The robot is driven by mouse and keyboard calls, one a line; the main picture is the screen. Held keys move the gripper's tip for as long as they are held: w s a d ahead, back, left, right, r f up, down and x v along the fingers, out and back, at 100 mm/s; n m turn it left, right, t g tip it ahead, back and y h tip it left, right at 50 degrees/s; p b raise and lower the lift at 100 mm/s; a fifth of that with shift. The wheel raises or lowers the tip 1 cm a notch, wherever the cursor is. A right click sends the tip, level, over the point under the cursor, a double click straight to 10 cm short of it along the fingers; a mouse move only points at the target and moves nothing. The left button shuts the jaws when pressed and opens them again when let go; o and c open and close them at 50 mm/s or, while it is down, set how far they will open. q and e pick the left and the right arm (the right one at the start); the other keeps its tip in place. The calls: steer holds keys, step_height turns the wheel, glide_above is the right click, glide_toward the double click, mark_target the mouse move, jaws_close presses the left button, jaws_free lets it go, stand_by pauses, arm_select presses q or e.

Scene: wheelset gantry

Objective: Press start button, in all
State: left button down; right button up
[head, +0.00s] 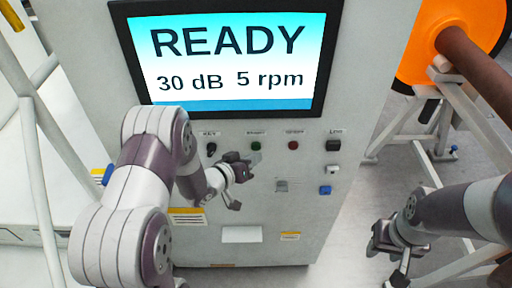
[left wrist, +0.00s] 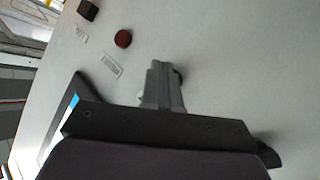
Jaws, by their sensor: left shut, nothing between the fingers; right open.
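The grey control cabinet (head: 370,60) carries a screen (head: 232,60) reading "READY 30 dB 5 rpm". Below it is a row of controls with a green button (head: 256,147) and a red button (head: 293,145); the labels are too small to read surely. My left gripper (head: 256,159) is shut and empty, its tips just below the green button in the head view; contact cannot be told. In the left wrist view its fingers (left wrist: 163,78) point at the panel near the red button (left wrist: 123,38); the green button is not visible there. My right gripper (head: 385,262) is open and empty, right of the cabinet.
A black key switch (head: 211,149) lies left of the green button. A black switch (head: 333,145) and a blue connector (head: 325,190) are on the right side of the panel. An orange wheel (head: 425,40) with a brown axle stands on a grey frame at right.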

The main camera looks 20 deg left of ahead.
stand_by(0.4)
arm_select(q)
steer(key=shift+w+a, duration=0.1)
steer(key=shift+w, duration=0.35)
steer(key=shift+w+a, duration=0.1)
steer(key=shift+w, duration=0.3)
stand_by(0.7)
steer(key=shift+s+r, duration=0.1)
steer(key=shift+s+d, duration=0.2)
steer(key=shift+s, duration=0.5)
steer(key=s, duration=0.2)
steer(key=s+d+p, duration=0.1)
steer(key=s, duration=0.1)
steer(key=shift+s+d, duration=0.2)
steer(key=shift+s, duration=0.2)
